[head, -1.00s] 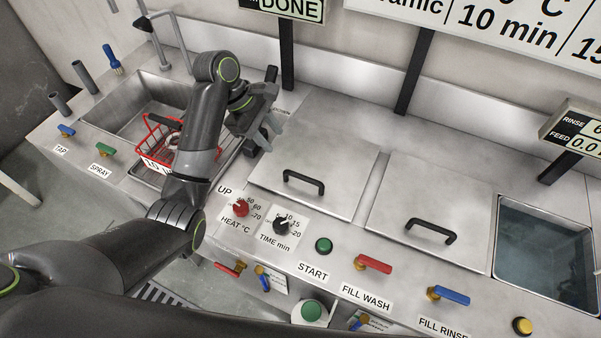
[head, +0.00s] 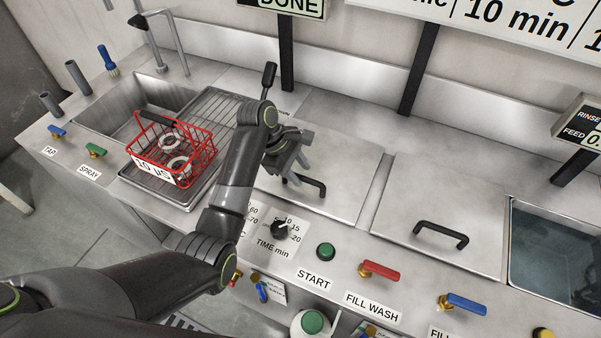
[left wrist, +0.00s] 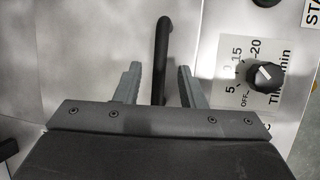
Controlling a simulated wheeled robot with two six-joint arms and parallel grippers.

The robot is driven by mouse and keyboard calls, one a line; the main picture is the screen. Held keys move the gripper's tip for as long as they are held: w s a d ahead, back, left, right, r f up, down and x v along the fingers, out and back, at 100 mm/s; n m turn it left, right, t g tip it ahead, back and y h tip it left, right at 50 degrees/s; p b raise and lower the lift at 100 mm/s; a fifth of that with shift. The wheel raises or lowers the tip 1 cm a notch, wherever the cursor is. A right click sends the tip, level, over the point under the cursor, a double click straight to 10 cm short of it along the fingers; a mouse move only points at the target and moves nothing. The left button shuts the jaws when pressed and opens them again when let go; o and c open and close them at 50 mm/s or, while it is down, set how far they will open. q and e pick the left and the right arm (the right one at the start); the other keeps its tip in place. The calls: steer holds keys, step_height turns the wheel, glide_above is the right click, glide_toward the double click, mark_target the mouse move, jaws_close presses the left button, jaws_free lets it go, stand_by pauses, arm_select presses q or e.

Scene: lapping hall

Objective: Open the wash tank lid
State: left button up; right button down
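The left steel lid (head: 340,195) is closed flat on the counter, behind the time dial; I take it as the wash tank lid. Its black bar handle (head: 312,188) is partly hidden behind my left gripper (head: 296,172). In the left wrist view the handle (left wrist: 161,55) runs between the two open fingers of that gripper (left wrist: 158,88), with a gap visible on each side. I cannot tell how deep the handle sits between the fingers. My right gripper is not in view.
A second closed lid (head: 440,210) with a handle lies to the right, beside an open water-filled tank (head: 555,250). A red wire basket (head: 190,150) stands at the left sink. The time dial (head: 280,230), start button (head: 326,250) and red valve lever (head: 380,269) line the front.

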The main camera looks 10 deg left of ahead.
arm_select(q)
steer(key=shift+d+f, duration=0.25)
steer(key=shift+f, duration=0.4)
jaws_close()
